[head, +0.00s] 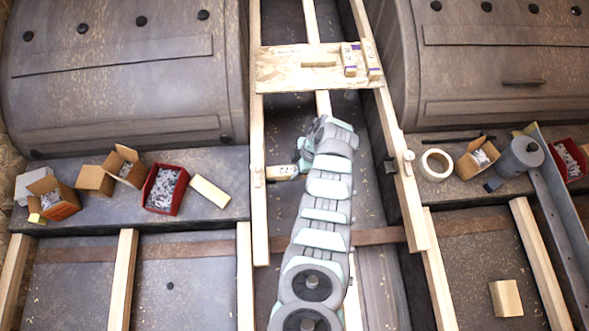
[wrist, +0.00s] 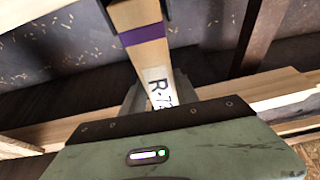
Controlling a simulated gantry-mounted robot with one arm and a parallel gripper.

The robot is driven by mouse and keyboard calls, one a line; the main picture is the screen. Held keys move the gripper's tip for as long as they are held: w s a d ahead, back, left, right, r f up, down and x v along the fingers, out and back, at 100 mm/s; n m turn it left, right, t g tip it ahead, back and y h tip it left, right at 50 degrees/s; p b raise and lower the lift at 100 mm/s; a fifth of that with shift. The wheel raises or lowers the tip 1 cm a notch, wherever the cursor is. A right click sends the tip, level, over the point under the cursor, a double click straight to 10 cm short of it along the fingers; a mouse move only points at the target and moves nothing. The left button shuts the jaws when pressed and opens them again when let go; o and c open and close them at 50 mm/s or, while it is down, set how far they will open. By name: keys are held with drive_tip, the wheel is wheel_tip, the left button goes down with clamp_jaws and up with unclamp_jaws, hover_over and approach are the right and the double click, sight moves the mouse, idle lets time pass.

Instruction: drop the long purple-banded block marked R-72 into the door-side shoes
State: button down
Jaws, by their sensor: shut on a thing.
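The long pale wooden block (wrist: 160,72) with a purple band and black lettering reading "R-7", the rest cut off, is between my gripper's jaws (wrist: 165,100) in the wrist view. It points away from my gripper, and its far end runs out of the frame. In the head view my gripper (head: 305,162) hangs between the two long timber rails, mostly hidden by my wrist. A short pale piece with dark marks (head: 283,172) shows beside it at the left rail; I cannot tell if it is the held block. Small pale fittings sit on the left rail (head: 257,176) and right rail (head: 408,157).
A chipboard panel (head: 285,78) across the rails carries a plain block (head: 319,60) and two purple-marked blocks (head: 349,60) (head: 371,60). Open cartons and a red bin (head: 165,189) stand left. A tape roll (head: 437,165) and grey can (head: 520,157) stand right.

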drive_tip(key=c, duration=0.9)
unclamp_jaws()
drive_tip(key=shift+o, duration=0.2)
drive_tip(key=p+v, duration=0.3)
drive_tip(key=v, duration=0.8)
drive_tip(key=shift+p, duration=0.35)
